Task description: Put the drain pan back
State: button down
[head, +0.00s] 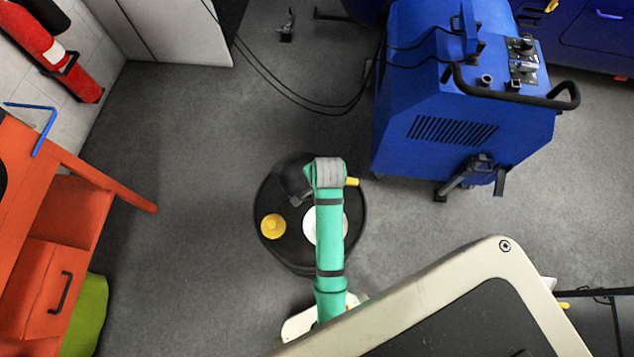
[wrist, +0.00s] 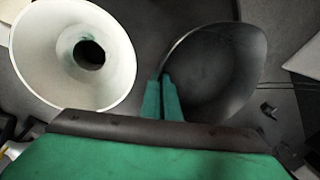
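The drain pan is a dark grey, shallow round bowl. It fills the right half of the wrist view (wrist: 225,70), and part of it shows beside my arm's end in the head view (head: 291,178). My gripper (wrist: 163,82) has its two green fingers close together at the pan's near rim, and they look shut on it. The pan appears tilted. Below it is a black round drum (head: 273,247) with a yellow cap (head: 272,226) and a white funnel (head: 309,226). The funnel also fills the left of the wrist view (wrist: 40,55). My arm hides part of the drum and funnel.
A blue wheeled machine (head: 455,130) with a black handle stands at the upper right, cables trailing from it. An orange cabinet (head: 35,270) stands at the left, with a green object (head: 88,315) beside it. A red extinguisher (head: 35,40) hangs upper left. Grey floor between is clear.

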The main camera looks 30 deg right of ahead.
jog(key=shift+w+d+f, duration=0.15)
jog(key=shift+w+f, duration=0.1)
jog(key=shift+f, duration=0.15)
jog(key=shift+w+d+f, duration=0.1)
jog(key=shift+w+f, duration=0.05)
jog(key=shift+f, duration=1.5)
jog(key=shift+f, duration=0.15)
jog(key=c, duration=2)
grip_release()
jog(key=r, duration=0.2)
jog(key=s+r, duration=0.1)
jog(key=r, duration=0.4)
jog(key=shift+s+r, duration=0.25)
jog(key=shift+r, duration=0.1)
